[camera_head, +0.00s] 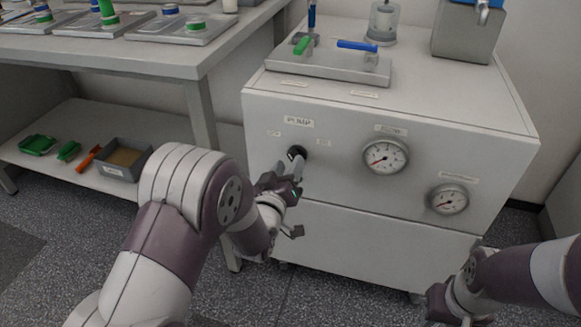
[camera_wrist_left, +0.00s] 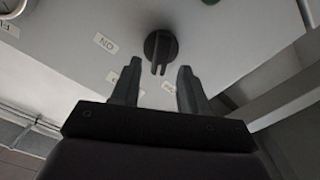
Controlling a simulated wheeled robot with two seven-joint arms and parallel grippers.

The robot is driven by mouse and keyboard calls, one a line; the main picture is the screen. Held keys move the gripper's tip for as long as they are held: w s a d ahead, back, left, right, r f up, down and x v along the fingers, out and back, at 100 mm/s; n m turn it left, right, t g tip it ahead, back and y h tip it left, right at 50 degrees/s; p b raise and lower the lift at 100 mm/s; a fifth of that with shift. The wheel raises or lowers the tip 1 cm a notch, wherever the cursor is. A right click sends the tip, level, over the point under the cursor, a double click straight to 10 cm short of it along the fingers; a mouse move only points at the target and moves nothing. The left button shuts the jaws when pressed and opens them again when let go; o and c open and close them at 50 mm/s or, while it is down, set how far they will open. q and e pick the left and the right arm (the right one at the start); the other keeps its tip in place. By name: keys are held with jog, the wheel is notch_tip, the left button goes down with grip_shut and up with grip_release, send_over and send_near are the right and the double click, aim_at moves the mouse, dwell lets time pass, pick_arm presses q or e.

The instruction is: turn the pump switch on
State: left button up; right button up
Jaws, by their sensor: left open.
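The pump switch is a round black knob (camera_head: 297,153) with a raised grip bar, on the front panel of the white cabinet under a PUMP label (camera_head: 299,121). Small labels flank it in the head view. In the wrist view the knob (camera_wrist_left: 160,45) sits just ahead of my fingers, and an ON label (camera_wrist_left: 105,43) is left of it. My left gripper (camera_head: 293,176) is open in front of the knob, its fingertips (camera_wrist_left: 160,66) on either side of the grip bar with gaps. My right gripper (camera_head: 438,305) is low at the right, its jaws unclear.
Two dial gauges, one (camera_head: 385,156) beside the knob and one (camera_head: 448,199) lower right, are on the panel. A metal tray (camera_head: 330,65) with green and blue handles lies on the cabinet top. A table (camera_head: 180,58) with a lower shelf stands at left.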

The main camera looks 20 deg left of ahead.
pick_arm(q)
jog(key=shift+w, duration=1.3)
grip_shut()
jog(key=shift+m, duration=0.3)
jog(key=m, duration=0.7)
jog(key=d+m+p, duration=0.1)
jog(key=m, duration=0.3)
jog(key=shift+s, duration=0.1)
jog(key=shift+f+m, duration=0.1)
jog(key=shift+m, duration=0.2)
grip_release()
